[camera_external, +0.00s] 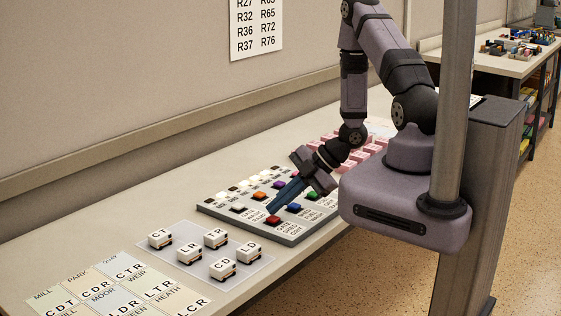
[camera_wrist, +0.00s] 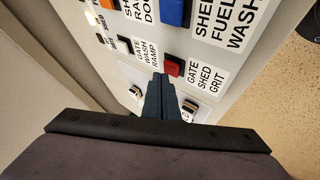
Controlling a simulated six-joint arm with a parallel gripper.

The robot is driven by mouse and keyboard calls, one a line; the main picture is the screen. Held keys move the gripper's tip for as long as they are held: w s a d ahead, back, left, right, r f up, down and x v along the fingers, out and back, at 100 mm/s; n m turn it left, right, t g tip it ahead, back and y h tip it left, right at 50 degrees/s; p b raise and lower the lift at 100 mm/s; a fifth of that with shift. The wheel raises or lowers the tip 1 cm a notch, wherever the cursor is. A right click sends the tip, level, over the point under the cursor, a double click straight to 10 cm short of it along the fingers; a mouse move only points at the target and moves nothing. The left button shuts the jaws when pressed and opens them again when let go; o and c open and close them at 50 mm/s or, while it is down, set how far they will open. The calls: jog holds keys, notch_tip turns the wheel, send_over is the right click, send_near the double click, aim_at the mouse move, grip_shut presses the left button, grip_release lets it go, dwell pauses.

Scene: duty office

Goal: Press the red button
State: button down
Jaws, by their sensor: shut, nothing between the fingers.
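The red button (camera_external: 273,220) sits at the near edge of a grey button panel (camera_external: 289,239). In the wrist view the red button (camera_wrist: 174,66) stands beside a label reading GATE SHED GRIT. My gripper (camera_external: 269,211) is shut and empty, with its blue fingers pointing down toward the panel just by the red button. In the wrist view the fingertips (camera_wrist: 161,76) appear next to the red button's left side. I cannot tell whether they touch the button or the panel.
Orange (camera_external: 259,196), blue (camera_external: 294,208) and green (camera_external: 311,195) buttons are close by on the panel. White lettered blocks (camera_external: 222,268) stand on a pale mat in front. Pink blocks (camera_external: 358,156) lie behind. A wall runs along the table's left side.

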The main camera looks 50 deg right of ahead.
aim_at(278, 217)
jog(key=shift+r, duration=0.1)
notch_tip(278, 217, up, 6)
jog(key=p, duration=0.5)
dwell(0.4)
